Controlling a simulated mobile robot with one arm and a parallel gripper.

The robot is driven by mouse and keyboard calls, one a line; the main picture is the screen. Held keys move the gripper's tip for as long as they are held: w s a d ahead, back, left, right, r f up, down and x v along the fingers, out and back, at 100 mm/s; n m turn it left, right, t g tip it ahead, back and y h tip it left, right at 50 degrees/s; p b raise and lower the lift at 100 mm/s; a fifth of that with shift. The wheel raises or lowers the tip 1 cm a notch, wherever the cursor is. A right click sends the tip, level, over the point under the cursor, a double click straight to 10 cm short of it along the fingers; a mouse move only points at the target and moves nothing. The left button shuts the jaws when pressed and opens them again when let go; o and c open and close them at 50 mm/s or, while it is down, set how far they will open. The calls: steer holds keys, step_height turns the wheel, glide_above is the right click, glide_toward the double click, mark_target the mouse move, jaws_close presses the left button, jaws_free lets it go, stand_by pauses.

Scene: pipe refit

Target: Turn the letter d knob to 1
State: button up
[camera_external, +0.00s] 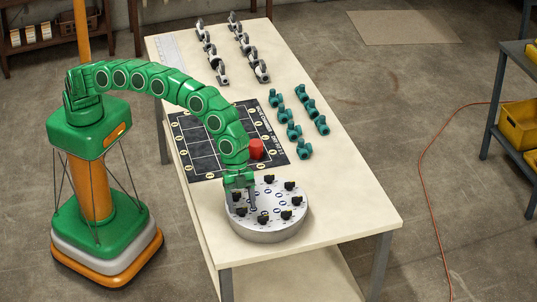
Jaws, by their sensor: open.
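A round silver dial plate (268,234) sits near the front end of the cream table. Several black knobs with small yellow marks stand in a ring on it, such as a front knob (263,218) and a right knob (297,201). The letters and numbers by the knobs are too small to read, so I cannot tell which is knob d. My gripper (240,205) points down at the plate's left side, with its fingers open close to a knob there. The fingers partly hide that knob, and I cannot tell whether they touch it.
Several teal pipe fittings (294,131) and several grey-black clamps (211,53) stand farther back. The table's front right corner (365,225) is clear.

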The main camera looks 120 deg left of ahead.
steer(key=shift+d+f, duration=0.15)
steer(key=shift+f, duration=0.15)
steer(key=shift+c, duration=0.3)
steer(key=shift+w, duration=0.1)
steer(key=c, duration=1)
